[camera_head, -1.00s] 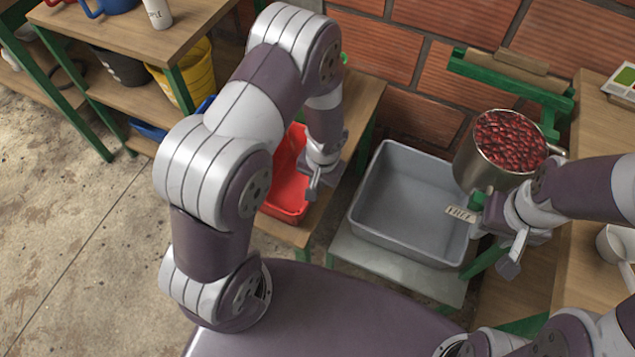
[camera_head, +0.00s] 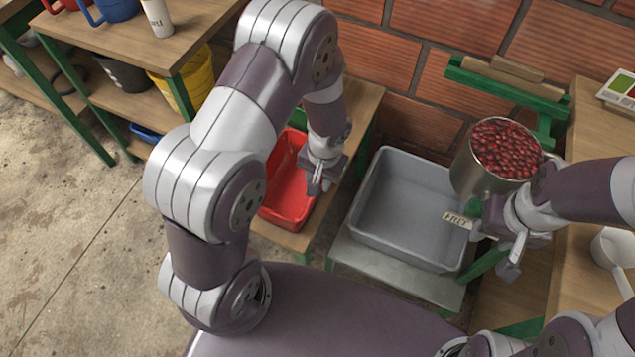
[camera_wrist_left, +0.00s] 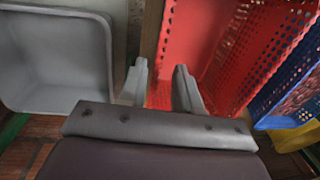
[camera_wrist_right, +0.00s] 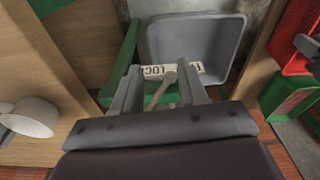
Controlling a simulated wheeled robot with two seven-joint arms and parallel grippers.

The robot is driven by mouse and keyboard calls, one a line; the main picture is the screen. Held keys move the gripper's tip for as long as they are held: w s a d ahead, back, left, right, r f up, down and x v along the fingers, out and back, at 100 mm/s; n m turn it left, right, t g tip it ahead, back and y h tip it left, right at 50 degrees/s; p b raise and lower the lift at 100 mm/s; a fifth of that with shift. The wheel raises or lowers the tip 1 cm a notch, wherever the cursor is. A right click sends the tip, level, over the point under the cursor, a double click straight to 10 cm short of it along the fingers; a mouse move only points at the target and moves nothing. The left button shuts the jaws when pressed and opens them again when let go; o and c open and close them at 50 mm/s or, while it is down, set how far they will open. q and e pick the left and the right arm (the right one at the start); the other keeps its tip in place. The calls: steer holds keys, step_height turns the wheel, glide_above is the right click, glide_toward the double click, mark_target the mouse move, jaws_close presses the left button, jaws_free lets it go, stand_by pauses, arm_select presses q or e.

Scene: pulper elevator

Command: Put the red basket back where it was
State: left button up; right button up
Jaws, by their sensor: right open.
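The red basket (camera_head: 284,205) rests on a low wooden shelf left of the grey tub, partly hidden by my left arm. My left gripper (camera_head: 318,186) is at the basket's right side. In the left wrist view, the perforated red basket (camera_wrist_left: 215,50) lies ahead, and its left wall shows between the spread fingers of my left gripper (camera_wrist_left: 161,85). Those fingers look open; contact with the wall cannot be told. My right gripper (camera_head: 497,250) is open beside the grey tub's right edge. In the right wrist view, a thin beige piece shows between its fingers (camera_wrist_right: 160,88).
The grey tub (camera_head: 368,205) stands on a metal stand in the middle. A tilted lettered tag (camera_head: 456,219) is at its right rim. A metal pot of red cherries (camera_head: 480,178) stands behind my right gripper. A yellow bucket (camera_head: 196,75) is on the left shelf. A brick wall closes the back.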

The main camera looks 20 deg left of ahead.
arm_select(q)
steer(key=s+a+r, duration=0.1)
steer(key=s+r, duration=0.3)
steer(key=r, duration=0.4)
steer(key=s+a+r+t+h+p, duration=0.1)
steer(key=s+r, duration=0.3)
steer(key=r, duration=0.5)
steer(key=shift+s+n, duration=0.2)
steer(key=shift+n, duration=0.2)
